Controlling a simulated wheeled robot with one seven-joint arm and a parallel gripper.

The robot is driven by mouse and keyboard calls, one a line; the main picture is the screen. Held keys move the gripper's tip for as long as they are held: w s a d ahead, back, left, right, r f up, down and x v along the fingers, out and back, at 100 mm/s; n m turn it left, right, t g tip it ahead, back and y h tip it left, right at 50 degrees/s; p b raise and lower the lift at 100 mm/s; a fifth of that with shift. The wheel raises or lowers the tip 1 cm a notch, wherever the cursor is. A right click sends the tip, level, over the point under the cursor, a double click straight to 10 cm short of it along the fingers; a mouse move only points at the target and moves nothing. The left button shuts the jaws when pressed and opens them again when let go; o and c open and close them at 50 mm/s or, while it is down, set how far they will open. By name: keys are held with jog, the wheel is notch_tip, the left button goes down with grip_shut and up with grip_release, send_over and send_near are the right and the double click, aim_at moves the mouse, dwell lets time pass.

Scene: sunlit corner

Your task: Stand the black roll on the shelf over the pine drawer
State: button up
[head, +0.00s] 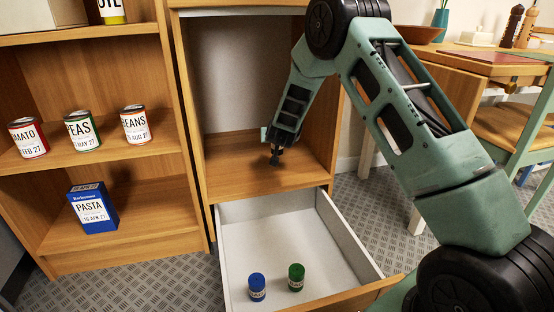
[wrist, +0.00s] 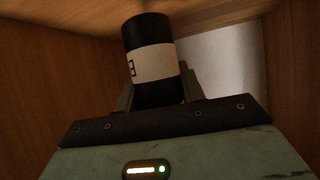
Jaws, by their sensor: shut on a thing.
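The black roll (wrist: 148,32) has a pale label with dark lettering. In the wrist view it stands between the two fingers of my gripper (wrist: 160,92), which is shut on it. In the head view my gripper (head: 275,156) points down inside the open cabinet bay, just above the wooden shelf (head: 232,150). The roll is hard to tell from the dark fingers there, and I cannot tell whether it touches the shelf. The pine drawer (head: 345,238) below is pulled open. In it stand a blue container (head: 257,288) and a green container (head: 296,277).
A bookcase on the left holds a tomato can (head: 28,138), a peas can (head: 82,131), a beans can (head: 134,124) and a blue pasta box (head: 93,207). The bay's side walls are close around my gripper. A wooden table (head: 492,65) stands at right.

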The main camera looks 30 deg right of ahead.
jog(key=shift+f+b, duration=1.4)
jog(key=shift+f, duration=1.3)
jog(key=shift+f, duration=0.1)
jog(key=o, duration=1)
jog(key=shift+o, duration=0.2)
